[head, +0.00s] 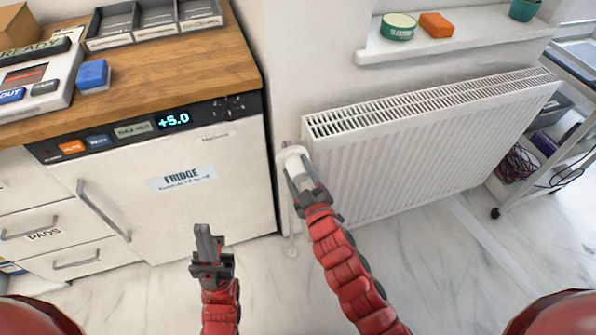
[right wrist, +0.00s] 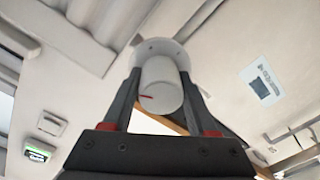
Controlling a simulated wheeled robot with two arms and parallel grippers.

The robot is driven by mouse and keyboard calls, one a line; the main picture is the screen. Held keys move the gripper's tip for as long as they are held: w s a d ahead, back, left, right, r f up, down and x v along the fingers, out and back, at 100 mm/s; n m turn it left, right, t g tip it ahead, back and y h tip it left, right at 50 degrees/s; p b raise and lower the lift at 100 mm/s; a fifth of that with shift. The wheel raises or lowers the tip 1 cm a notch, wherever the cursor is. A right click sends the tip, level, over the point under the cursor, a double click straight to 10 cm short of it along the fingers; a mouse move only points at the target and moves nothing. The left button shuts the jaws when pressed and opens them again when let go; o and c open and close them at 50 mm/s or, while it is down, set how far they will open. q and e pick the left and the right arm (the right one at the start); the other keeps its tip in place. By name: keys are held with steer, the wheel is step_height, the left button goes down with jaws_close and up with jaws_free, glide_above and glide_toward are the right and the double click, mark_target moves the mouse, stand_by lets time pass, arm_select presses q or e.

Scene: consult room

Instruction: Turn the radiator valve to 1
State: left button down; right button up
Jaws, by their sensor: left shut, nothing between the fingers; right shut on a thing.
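The white radiator valve (head: 292,155) is at the upper left end of the white radiator (head: 430,150). My right gripper (head: 296,176) is shut on the valve knob. In the right wrist view the white round knob (right wrist: 161,85) sits between the two fingers of my right gripper (right wrist: 160,95), with a short red mark on its side. Any numbers on the knob cannot be read. My left gripper (head: 206,240) is shut and empty, low in front of the fridge, apart from the valve.
The fridge (head: 190,190) stands left of the valve, under a wooden counter (head: 180,60). A sill (head: 460,38) with a green tin (head: 398,27) and an orange block (head: 436,25) is above the radiator. A cart (head: 530,165) is at the right. The floor in front is clear.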

steer(key=shift+f+n, duration=0.15)
steer(key=shift+n, duration=0.35)
steer(key=o, duration=1.4)
steer(key=shift+s, duration=0.1)
steer(key=p+v, duration=0.1)
steer(key=v, duration=1.6)
steer(key=shift+s+d+p, duration=0.1)
steer(key=shift+d+p, duration=0.05)
steer(key=shift+p, duration=0.15)
